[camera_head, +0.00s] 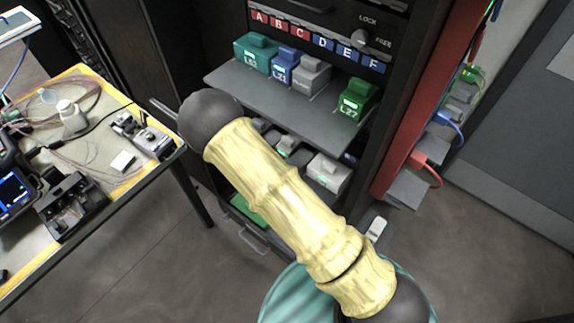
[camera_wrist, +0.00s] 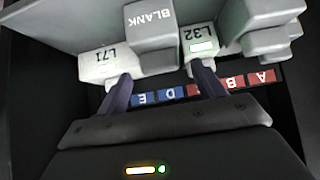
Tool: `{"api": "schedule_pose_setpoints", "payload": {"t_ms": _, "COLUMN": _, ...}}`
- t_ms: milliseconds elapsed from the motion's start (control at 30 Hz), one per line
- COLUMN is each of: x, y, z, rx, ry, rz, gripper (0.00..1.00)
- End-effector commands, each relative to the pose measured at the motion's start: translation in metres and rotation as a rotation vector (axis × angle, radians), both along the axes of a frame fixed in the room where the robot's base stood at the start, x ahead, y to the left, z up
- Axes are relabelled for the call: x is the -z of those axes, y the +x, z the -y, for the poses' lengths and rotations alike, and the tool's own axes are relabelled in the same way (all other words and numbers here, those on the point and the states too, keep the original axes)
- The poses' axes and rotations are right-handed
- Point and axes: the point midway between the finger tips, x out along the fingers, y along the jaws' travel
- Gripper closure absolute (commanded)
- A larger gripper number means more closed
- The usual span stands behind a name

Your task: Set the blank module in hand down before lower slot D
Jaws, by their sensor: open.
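In the wrist view, which is upside down, my gripper (camera_wrist: 161,72) is open. Its two dark fingers are spread, with the grey BLANK module (camera_wrist: 152,38) showing between and beyond them. The module stands upright on a grey shelf, in front of the label strip near the blue D label (camera_wrist: 170,96) and the E label (camera_wrist: 144,99). Whether a finger touches it I cannot tell. Module L71 (camera_wrist: 103,66) is on one side of it and L32 (camera_wrist: 200,45) on the other. In the head view my arm hides the gripper and much of the lower shelf.
The upper shelf (camera_head: 262,92) holds a teal module (camera_head: 256,55), a blue one (camera_head: 284,68), a grey one (camera_head: 311,74) and green L27 (camera_head: 358,98). A pale grey module (camera_head: 328,174) shows on the lower level. A cluttered bench (camera_head: 120,185) stands at left. More grey modules (camera_wrist: 268,30) crowd the wrist view's right.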

Motion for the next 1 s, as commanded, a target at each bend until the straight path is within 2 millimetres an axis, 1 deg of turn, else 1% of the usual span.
{"api": "schedule_pose_setpoints", "payload": {"t_ms": 33, "x": -0.007, "y": -0.006, "z": -0.005, "rx": -0.001, "ry": 0.004, "rz": 0.001, "gripper": 0.31}}
{"api": "schedule_pose_setpoints", "payload": {"t_ms": 300, "x": -0.046, "y": -0.036, "z": -0.029, "rx": -0.001, "ry": 0.006, "rz": 0.001, "gripper": 0.31}}
{"api": "schedule_pose_setpoints", "payload": {"t_ms": 400, "x": -0.057, "y": -0.045, "z": -0.036, "rx": -0.001, "ry": 0.004, "rz": 0.001, "gripper": 0.31}}
{"api": "schedule_pose_setpoints", "payload": {"t_ms": 500, "x": -0.065, "y": -0.051, "z": -0.040, "rx": -0.001, "ry": 0.002, "rz": 0.001, "gripper": 0.31}}
{"api": "schedule_pose_setpoints", "payload": {"t_ms": 633, "x": -0.068, "y": -0.054, "z": -0.042, "rx": 0.000, "ry": 0.001, "rz": -0.001, "gripper": 0.31}}
{"api": "schedule_pose_setpoints", "payload": {"t_ms": 1000, "x": -0.068, "y": -0.054, "z": -0.042, "rx": 0.000, "ry": 0.001, "rz": -0.001, "gripper": 0.31}}
